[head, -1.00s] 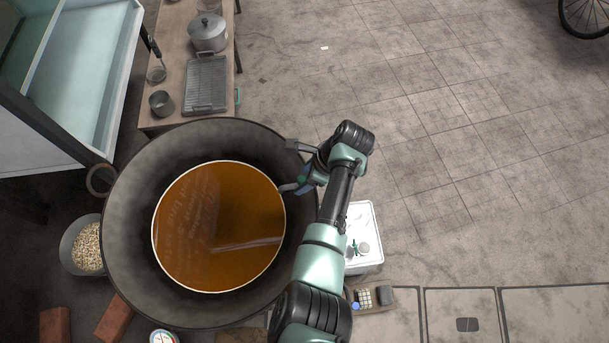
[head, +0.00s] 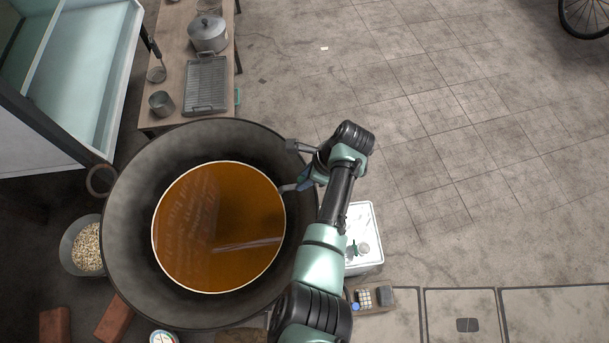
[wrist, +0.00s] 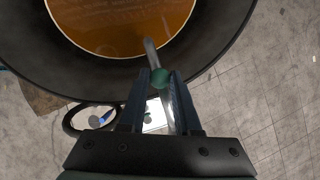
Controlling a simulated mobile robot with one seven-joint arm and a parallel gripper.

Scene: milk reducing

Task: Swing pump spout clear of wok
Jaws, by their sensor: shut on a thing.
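The wok (head: 135,250) is a wide dark pan of orange-brown liquid, left of my arm in the head view. Its rim also crosses the top of the wrist view (wrist: 215,60). The pump spout (head: 287,188) is a thin grey tube whose end reaches over the wok's right inner side. In the wrist view the spout (wrist: 151,54) runs up between my fingers, its end over the liquid's near edge. My gripper (wrist: 161,84) is shut on the spout, with a green round part (wrist: 160,77) between the fingers. The arm hides much of the pump in the head view.
A white box (head: 369,225) stands right of my arm. A wooden bench (head: 215,120) with a pot (head: 208,33) and a grill rack is beyond the wok. A dark ring (wrist: 70,120) shows at the wok's side. Floor (head: 450,130) to the right is open.

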